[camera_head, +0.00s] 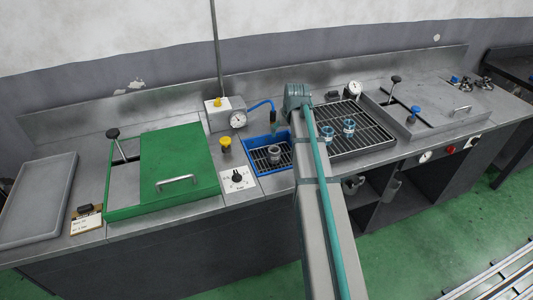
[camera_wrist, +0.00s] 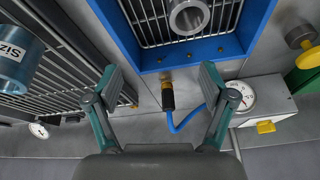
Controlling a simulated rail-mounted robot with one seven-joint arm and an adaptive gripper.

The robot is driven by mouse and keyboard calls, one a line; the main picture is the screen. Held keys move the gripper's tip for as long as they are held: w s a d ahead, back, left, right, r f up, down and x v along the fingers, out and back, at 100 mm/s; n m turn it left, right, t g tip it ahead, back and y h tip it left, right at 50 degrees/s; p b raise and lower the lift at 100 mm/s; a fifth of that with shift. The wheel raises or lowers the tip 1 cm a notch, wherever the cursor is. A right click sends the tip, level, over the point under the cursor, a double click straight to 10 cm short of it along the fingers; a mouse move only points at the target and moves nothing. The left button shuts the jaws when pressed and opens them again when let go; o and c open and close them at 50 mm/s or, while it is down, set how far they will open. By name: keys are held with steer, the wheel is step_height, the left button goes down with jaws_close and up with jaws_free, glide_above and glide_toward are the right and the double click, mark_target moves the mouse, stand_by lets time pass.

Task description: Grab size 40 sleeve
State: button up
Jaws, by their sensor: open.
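Two blue-banded sleeves stand on the wire rack at the right, one on the left (camera_head: 326,134) and one on the right (camera_head: 349,126). In the wrist view, a blue sleeve (camera_wrist: 18,58) at the left edge bears a label reading "Size"; its number is not readable. A plain grey sleeve (camera_head: 274,154) stands in the blue tray (camera_head: 258,143) and also shows at the top of the wrist view (camera_wrist: 189,16). My gripper (camera_wrist: 160,80) is open and empty, with its fingers spread wide, apart from the sleeves. In the head view my arm mostly hides it.
A blue hose (camera_wrist: 185,122) with a brass-and-black end lies between my fingers in the wrist view. A gauge (camera_head: 238,119) and box stand behind the blue tray. A green lid (camera_head: 178,160) is at left. The rack (camera_head: 366,139) has bare room around the sleeves.

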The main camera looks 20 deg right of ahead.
mark_target(274, 149)
steer(key=shift+g, duration=0.5)
steer(key=a, duration=0.2)
steer(key=s+a+f, duration=0.1)
steer(key=a, duration=0.1)
steer(key=shift+a+f, duration=0.1)
steer(key=shift+f, duration=0.25)
steer(key=p+x, duration=0.1)
steer(key=x, duration=0.4)
steer(key=shift+s, duration=0.1)
steer(key=shift+p+x, duration=1.25)
steer(key=shift+x, duration=1.35)
steer(key=shift+a, duration=0.1)
jaws_close()
